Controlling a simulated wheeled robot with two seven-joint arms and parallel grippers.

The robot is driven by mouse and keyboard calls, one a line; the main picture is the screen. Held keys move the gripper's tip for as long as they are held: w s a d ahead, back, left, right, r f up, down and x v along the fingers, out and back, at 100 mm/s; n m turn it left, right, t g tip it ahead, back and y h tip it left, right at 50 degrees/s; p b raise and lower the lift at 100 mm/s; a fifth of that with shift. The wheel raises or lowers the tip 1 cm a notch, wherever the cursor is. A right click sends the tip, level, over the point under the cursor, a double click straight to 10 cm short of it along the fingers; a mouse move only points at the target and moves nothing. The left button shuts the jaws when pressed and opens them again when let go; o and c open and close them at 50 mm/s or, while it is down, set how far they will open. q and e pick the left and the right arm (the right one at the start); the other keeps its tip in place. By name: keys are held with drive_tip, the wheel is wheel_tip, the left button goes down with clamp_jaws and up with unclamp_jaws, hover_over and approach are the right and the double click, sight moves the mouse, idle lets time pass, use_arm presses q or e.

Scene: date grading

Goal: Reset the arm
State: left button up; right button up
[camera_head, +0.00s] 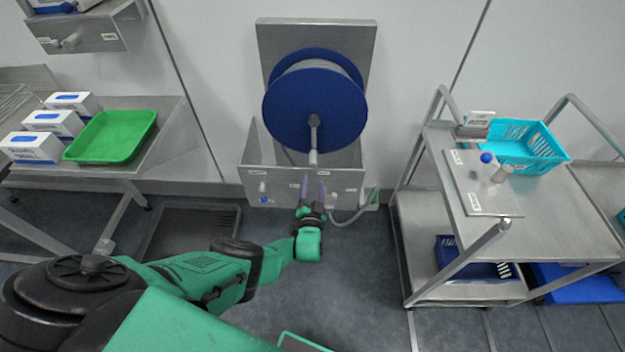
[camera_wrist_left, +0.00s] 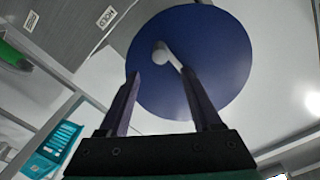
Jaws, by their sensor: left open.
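In the left wrist view the open gripper (camera_wrist_left: 162,85) points toward the blue reel disc (camera_wrist_left: 215,60), with the reel's pale handle showing beyond the fingertips. Whether the fingers touch the sink front cannot be told. My right gripper is not in view.
A steel trolley (camera_head: 570,215) with a turquoise basket (camera_head: 525,158) stands at the right. A bench at the left holds a green tray (camera_head: 112,158) and white boxes (camera_head: 52,122). Open floor lies between.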

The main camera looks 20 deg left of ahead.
use_arm(q)
drive_tip(key=v, duration=0.2)
drive_tip(key=shift+s+d+f, duration=0.15)
drive_tip(key=shift+s, duration=0.15)
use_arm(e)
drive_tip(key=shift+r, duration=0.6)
